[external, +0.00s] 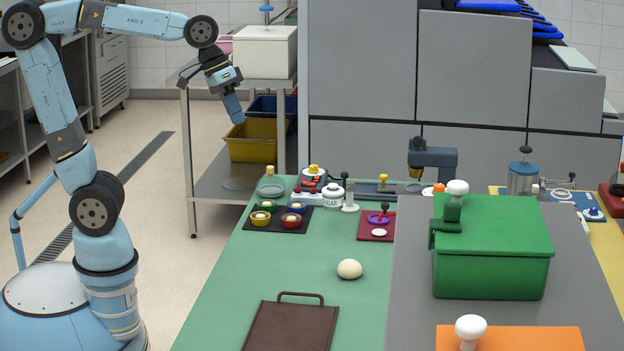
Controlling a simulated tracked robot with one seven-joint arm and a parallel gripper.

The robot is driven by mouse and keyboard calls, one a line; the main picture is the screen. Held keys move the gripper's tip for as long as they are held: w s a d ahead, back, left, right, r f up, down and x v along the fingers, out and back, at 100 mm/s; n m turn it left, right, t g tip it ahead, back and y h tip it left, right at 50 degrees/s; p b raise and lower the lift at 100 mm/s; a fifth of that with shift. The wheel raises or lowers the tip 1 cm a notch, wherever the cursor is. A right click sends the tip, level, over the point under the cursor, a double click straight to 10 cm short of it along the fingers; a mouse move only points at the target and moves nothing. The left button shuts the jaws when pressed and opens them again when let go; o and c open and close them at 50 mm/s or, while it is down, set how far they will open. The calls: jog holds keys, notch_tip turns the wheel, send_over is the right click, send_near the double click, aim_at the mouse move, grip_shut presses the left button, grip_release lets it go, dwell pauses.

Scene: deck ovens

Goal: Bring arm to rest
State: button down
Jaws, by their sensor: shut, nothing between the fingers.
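My arm rises from its blue base at the left of the external view. It bends over at the top and reaches right. My gripper (235,108) points down in the air, left of the green table and in front of the steel shelf unit. Its fingers are together with nothing between them. The fingertips appear over the yellow bin in the picture, but I cannot tell the distance to it.
The green table (300,260) holds a dough ball (349,269), a brown board (290,326) and a dark tray with several coloured bowls. A green box (491,270) stands on a grey surface at right. The steel shelf unit (200,190) carries a yellow bin (250,150).

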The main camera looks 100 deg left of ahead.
jog(key=s+d+f+m, duration=0.2)
jog(key=s+m, duration=0.1)
jog(key=s, duration=0.3)
jog(key=s+d+f+m+t, duration=0.1)
jog(key=s+d+f+m, duration=0.2)
jog(key=s, duration=0.4)
jog(key=shift+s+d+f+m+y, duration=0.15)
jog(key=shift+d+m+y, duration=0.1)
jog(key=shift+m+y, duration=0.15)
